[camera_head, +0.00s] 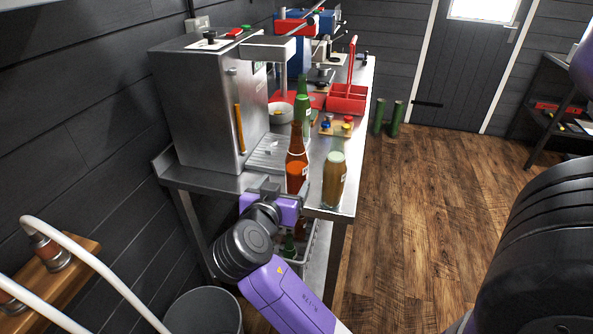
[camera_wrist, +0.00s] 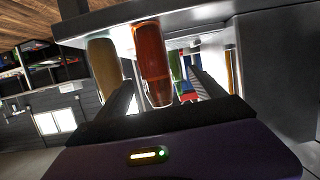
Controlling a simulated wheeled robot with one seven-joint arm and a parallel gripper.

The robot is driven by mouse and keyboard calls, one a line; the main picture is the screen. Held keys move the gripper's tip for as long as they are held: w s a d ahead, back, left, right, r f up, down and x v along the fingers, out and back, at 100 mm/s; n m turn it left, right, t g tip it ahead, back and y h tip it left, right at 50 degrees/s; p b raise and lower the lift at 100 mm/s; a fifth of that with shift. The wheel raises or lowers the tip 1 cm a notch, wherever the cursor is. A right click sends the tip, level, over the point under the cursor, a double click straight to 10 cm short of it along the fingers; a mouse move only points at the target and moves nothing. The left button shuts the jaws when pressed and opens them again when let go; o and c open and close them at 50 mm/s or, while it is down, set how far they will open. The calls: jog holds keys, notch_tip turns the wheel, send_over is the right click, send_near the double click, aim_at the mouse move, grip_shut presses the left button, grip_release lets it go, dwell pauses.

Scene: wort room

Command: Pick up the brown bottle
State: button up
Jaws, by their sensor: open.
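The brown bottle (camera_head: 296,172) stands upright near the front edge of the steel bench, with an orange-red lower part. My gripper (camera_head: 285,190) is open just in front of it, low near the bench edge. In the wrist view, which is turned over, the bottle (camera_wrist: 151,62) shows between the two dark fingers of my gripper (camera_wrist: 162,75). The fingers are apart and hold nothing. I cannot tell whether the fingertips reach past the bottle's near side.
A steel machine (camera_head: 205,100) with a drip tray (camera_head: 268,152) is to the left. A red carrier (camera_head: 347,100) is farther back. The wooden floor at right is open.

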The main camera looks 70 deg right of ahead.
aim_at(294, 174)
jog(key=shift+s+d+r+m+g, duration=0.1)
jog(key=shift+d+r+m+g, duration=0.15)
jog(key=shift+d+m+g, duration=0.1)
jog(key=x, duration=0.2)
jog(key=p+x, duration=0.1)
jog(key=x, duration=0.4)
jog(key=shift+s+r+p, duration=0.2)
jog(key=shift+s+p, duration=0.1)
jog(key=shift+p, duration=0.05)
jog(key=shift+w+d+f, duration=0.1)
jog(key=shift+d+f, duration=0.05)
jog(key=shift+d, duration=0.2)
grip_shut()
